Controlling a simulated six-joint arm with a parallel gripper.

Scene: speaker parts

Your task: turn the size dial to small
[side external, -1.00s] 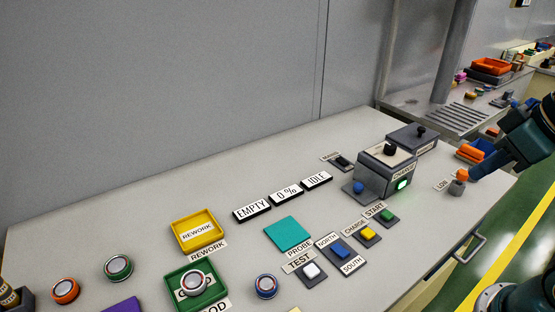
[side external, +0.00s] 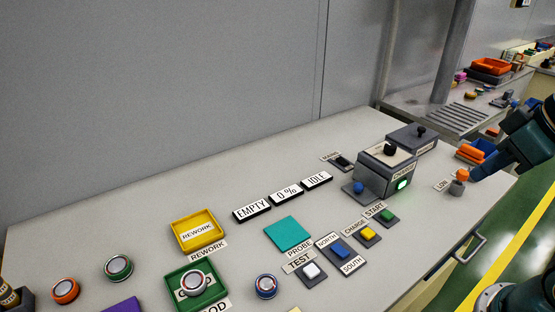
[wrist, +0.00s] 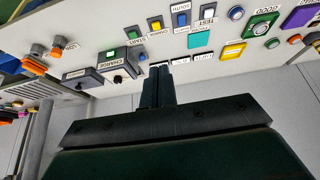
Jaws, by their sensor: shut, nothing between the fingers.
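A grey box labelled CHARGE (side external: 383,178) stands at the back right of the bench, with a pale plate and a black dial (side external: 390,149) on top. A lower dark box (side external: 412,138) behind it carries another black knob (side external: 421,131). I cannot read which is the size dial or where its pointer stands. In the wrist view, the CHARGE box dial (wrist: 118,79) and the other knob (wrist: 79,86) lie left of my gripper (wrist: 158,74). Its black fingers are together and empty, apart from both knobs. I cannot make out the fingertips in the side view.
A green light (side external: 402,184) glows on the box front. Displays (side external: 286,195) read EMPTY, 0 % and IDLE. Buttons, a NORTH/SOUTH switch (side external: 340,252), a teal pad (side external: 287,232), and yellow (side external: 198,233) and green trays (side external: 196,290) occupy the bench. The back left is clear.

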